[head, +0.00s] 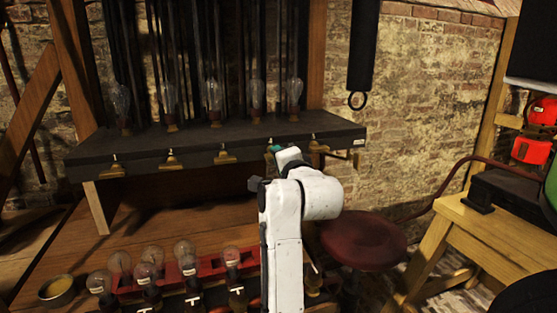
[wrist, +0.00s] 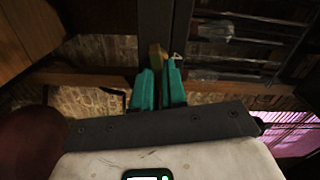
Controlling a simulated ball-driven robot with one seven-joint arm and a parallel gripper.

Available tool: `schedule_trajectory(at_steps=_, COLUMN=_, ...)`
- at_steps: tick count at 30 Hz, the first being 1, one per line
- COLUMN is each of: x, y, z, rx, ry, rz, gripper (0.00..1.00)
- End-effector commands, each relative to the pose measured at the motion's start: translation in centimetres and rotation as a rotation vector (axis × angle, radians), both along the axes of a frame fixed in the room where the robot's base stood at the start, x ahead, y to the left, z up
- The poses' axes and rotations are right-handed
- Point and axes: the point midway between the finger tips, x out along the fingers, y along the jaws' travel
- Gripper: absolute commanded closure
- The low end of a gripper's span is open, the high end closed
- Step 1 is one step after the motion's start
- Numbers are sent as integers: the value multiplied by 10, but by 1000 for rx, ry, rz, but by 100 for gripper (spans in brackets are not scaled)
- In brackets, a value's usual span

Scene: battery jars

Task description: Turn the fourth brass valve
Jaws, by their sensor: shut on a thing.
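A row of brass valves sits along the front edge of a dark shelf (head: 215,146) in the head view. The first valve (head: 114,170), second valve (head: 171,161), third valve (head: 225,156) and fifth valve (head: 318,148) show there. My gripper (head: 274,147), with teal fingers, is at the fourth place, and my white arm hides most of that spot. In the wrist view the two teal fingers of my gripper (wrist: 160,76) are close together, with the brass fourth valve (wrist: 156,54) at their tips. They are shut on it. Its turn angle is unclear.
Glass bulbs (head: 213,95) stand on the shelf above the valves. More bulbs (head: 185,250) sit in a red rack on the wooden bench below, left of my arm. A red round stool (head: 362,240) is at right. A wooden table (head: 470,215) stands farther right.

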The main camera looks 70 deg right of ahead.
Motion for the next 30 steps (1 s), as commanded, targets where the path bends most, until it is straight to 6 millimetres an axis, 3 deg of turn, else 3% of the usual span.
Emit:
schedule_trajectory(at_steps=12, x=-1, y=-1, z=-2, rx=144, ry=-168, rz=-1, gripper=100)
schedule_trajectory(at_steps=30, x=-1, y=-1, z=-2, rx=172, ry=-198, rz=-3, gripper=100)
